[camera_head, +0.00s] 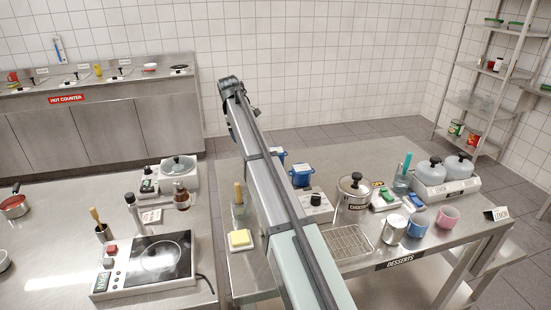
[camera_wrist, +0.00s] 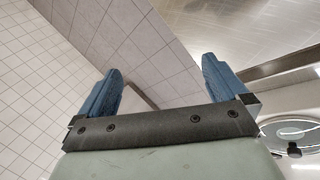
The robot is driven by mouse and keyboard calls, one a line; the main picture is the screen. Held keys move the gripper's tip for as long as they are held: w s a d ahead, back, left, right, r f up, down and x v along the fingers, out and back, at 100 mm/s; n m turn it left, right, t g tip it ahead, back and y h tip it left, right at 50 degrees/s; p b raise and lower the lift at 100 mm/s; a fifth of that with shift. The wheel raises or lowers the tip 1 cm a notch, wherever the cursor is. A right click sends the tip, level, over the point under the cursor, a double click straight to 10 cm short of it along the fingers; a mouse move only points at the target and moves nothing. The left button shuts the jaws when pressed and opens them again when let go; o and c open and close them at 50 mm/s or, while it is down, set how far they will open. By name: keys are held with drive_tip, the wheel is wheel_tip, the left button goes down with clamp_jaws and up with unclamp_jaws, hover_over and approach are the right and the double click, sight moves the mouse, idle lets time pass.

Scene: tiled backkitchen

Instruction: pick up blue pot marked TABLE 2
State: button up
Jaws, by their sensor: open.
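A small blue pot (camera_head: 301,176) with a white label on its lid stands on the desserts table, just right of my arm. A second blue pot (camera_head: 280,155) stands behind it, partly hidden by my arm. The writing on both labels is too small to read, so I cannot tell which is TABLE 2. My gripper (camera_wrist: 163,66) shows in the wrist view with its two blue fingers wide apart and nothing between them. Neither blue pot shows in that view. In the head view I cannot make out the fingers.
The left counter carries a hotplate (camera_head: 160,257) and a white cooker (camera_head: 180,174).

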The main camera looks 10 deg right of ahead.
sight(281, 152)
drive_tip(key=s+d+n+g, duration=0.1)
drive_tip(key=d, duration=0.3)
drive_tip(key=s+d+n+g+y, duration=0.1)
drive_tip(key=s+d+g, duration=0.1)
drive_tip(key=d, duration=0.2)
drive_tip(key=s+d+n+g+y, duration=0.1)
drive_tip(key=s+d, duration=0.1)
drive_tip(key=d, duration=0.2)
drive_tip(key=shift+d+r+n, duration=0.25)
drive_tip(key=shift+r+n, duration=0.15)
drive_tip(key=f, duration=1.2)
drive_tip(key=shift+a+f, duration=0.2)
drive_tip(key=shift+f, duration=0.15)
drive_tip(key=c, duration=1.2)
drive_tip(key=shift+c, duration=0.2)
